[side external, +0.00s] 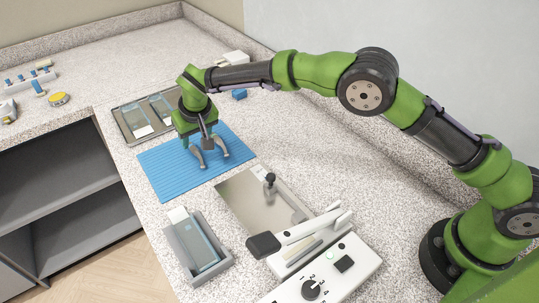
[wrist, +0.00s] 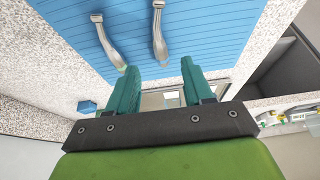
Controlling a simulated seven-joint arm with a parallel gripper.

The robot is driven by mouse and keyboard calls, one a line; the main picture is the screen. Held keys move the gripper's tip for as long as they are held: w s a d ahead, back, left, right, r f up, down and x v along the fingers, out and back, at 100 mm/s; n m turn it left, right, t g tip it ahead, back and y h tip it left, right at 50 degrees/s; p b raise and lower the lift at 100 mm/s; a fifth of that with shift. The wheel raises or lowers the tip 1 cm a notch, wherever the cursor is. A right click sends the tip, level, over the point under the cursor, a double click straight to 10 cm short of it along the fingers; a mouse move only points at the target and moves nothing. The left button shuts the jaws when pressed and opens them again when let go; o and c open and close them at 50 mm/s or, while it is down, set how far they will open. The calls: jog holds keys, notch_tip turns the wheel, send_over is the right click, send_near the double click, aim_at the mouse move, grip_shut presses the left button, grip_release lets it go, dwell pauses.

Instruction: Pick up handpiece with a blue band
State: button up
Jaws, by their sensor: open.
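Two silver-grey curved handpieces lie apart on a ribbed blue mat (side external: 165,172). In the wrist view, one handpiece (wrist: 108,38) is at the upper left and shows a faint greenish tint near its lower end. The other handpiece (wrist: 158,30) is to its right; I cannot make out its band clearly. In the side view, they show as a left handpiece (side external: 197,156) and a right handpiece (side external: 220,147). My gripper (side external: 207,142) is above the mat by the handpieces. In the wrist view, my gripper (wrist: 159,67) has its teal fingers apart with nothing between them.
A metal tray with pouches (side external: 125,124) lies behind the mat. A sealing machine (side external: 320,272) with a lever and a steel plate (side external: 237,197) stands in front. A grey bin (side external: 219,264) holds pouches. A small blue block (side external: 239,94) sits at the back. Counter right of the mat is clear.

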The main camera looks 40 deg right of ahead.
aim_at(194, 148)
jog(key=shift+x, duration=2.8)
jog(key=shift+w, duration=0.15)
jog(key=shift+r, duration=0.1)
grip_shut()
